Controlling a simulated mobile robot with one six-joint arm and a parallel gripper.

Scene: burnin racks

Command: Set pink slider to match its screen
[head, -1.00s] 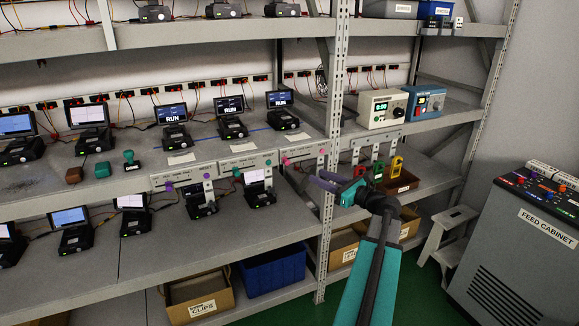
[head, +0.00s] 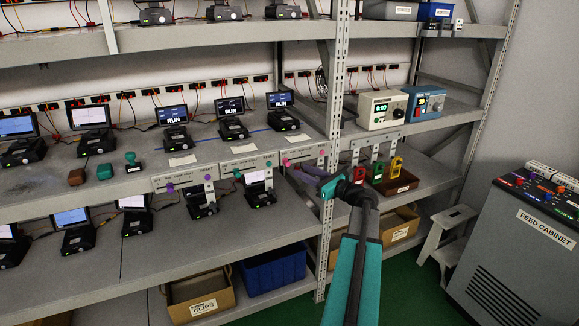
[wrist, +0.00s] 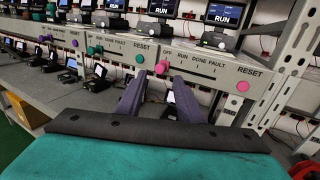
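The pink slider knob (wrist: 161,67) sits at the left end of its shelf-edge panel (wrist: 203,68), by the OFF mark. The labels run OFF, RUN, DONE, FAULT. In the head view the knob (head: 286,161) shows just left of my gripper. The screen above this panel (head: 280,100) reads RUN. My gripper (wrist: 157,78) is open and empty; its two dark fingers point at the panel, with the pink knob in line with the gap between their tips. In the head view the gripper (head: 310,173) is in front of the panel; contact cannot be told.
A pink RESET button (wrist: 242,86) is at the panel's right end. Panels with a teal knob (wrist: 140,59) and a purple knob (head: 170,187) lie to the left. A perforated rack post (head: 333,130) stands close on the right. The aisle in front is free.

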